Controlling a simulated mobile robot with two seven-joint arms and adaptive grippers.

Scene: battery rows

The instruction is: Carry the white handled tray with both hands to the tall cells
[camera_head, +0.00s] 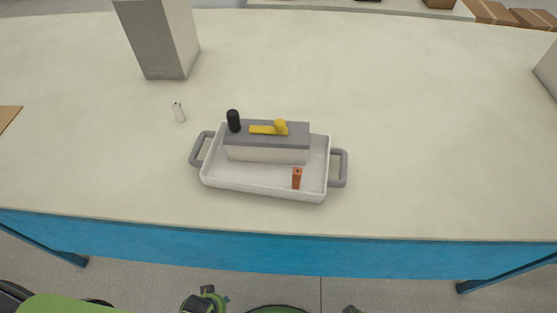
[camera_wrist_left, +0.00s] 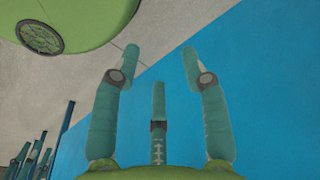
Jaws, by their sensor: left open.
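The white tray (camera_head: 260,185) with a grey handle at each end sits on the table, slightly turned. In it are a grey-topped white block (camera_head: 266,152), bearing a black cylinder (camera_head: 233,121) and a yellow piece (camera_head: 268,129), and a small orange block (camera_head: 297,178). A small pale cell (camera_head: 179,112) stands left of and behind the tray. My left gripper (camera_wrist_left: 161,60) is open and empty, beside the blue table side; it shows partly in the head view (camera_head: 206,300), in front of the table. Only a sliver of what seems my right gripper (camera_head: 351,309) shows.
A tall grey box (camera_head: 160,40) stands at the back left of the pale table (camera_head: 420,120). A brown flat thing (camera_head: 8,116) is at the left edge and a grey object (camera_head: 547,70) at the right edge. The table right of the tray is clear.

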